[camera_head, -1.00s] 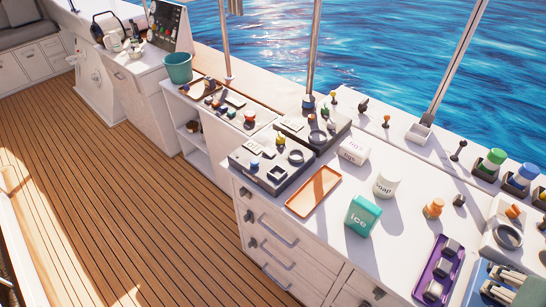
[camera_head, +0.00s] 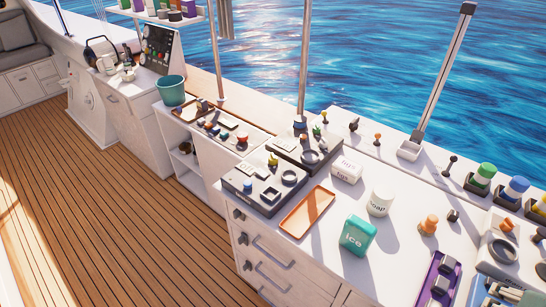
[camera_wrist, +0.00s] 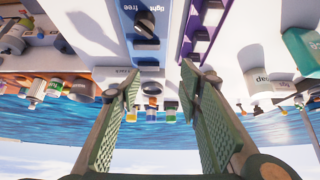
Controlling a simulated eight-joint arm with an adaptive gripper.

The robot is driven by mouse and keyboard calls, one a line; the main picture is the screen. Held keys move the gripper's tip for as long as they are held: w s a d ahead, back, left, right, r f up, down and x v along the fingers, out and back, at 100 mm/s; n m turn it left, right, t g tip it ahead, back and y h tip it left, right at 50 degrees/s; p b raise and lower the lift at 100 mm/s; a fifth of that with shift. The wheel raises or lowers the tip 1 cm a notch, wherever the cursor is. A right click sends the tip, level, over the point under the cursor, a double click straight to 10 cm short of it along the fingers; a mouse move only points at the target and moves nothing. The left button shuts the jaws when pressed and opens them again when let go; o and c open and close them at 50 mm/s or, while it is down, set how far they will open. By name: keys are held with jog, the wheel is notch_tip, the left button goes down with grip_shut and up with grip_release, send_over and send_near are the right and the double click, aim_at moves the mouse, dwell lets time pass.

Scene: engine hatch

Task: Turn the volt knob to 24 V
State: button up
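The volt knob cannot be told apart by its label in either view. In the wrist view a black knob (camera_wrist: 146,30) sits on a blue panel (camera_wrist: 118,22), with "light" and "free" printed beside it, upside down. My gripper (camera_wrist: 163,100) is open and empty, its two green ribbed fingers spread wide apart. The knob is beyond the fingers, not between them. Nothing is touched by the fingertips that I can see.
Dark control panels (camera_head: 262,190) with knobs stand on the white counter. An orange tray (camera_head: 306,213), a green "ice" box (camera_head: 357,235), a "soap" jar (camera_head: 380,203) and a white box (camera_head: 346,169) lie near. Green and blue jars (camera_head: 484,176) line the right edge.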

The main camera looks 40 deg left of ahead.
jog(key=w+a+r+n+g+y+p, duration=0.1)
jog(key=w+a+r+n+g+p, duration=0.1)
jog(key=w+a+r+n+p, duration=0.65)
jog(key=w+a+r+n+g+p, duration=0.1)
jog(key=w+a+n, duration=0.35)
jog(key=a, duration=0.75)
jog(key=w+a+r+n+g+p, duration=0.1)
jog(key=w+a+r, duration=0.1)
jog(key=w+a, duration=0.75)
jog(key=s+a+f+n+g+p, duration=0.1)
jog(key=a+f+n+p, duration=0.15)
jog(key=a, duration=0.85)
jog(key=a+f+n+g+p, duration=0.15)
jog(key=a+n, duration=0.25)
jog(key=a, duration=0.6)
jog(key=s+a+f+n+p, duration=0.1)
jog(key=s+a+f+n, duration=0.1)
jog(key=a, duration=0.5)
jog(key=s+a+f+n+p, duration=0.2)
jog(key=a+f, duration=0.2)
jog(key=a, duration=0.3)
jog(key=s+a+f+n+h+p, duration=0.1)
jog(key=s+a+f+n+p, duration=0.1)
jog(key=a, duration=0.5)
jog(key=shift+s+f+g, duration=0.35)
jog(key=shift+s+f, duration=0.15)
jog(key=shift+s+a+f+n, duration=0.15)
jog(key=shift+s+a+n, duration=0.05)
jog(key=shift+a+n, duration=0.1)
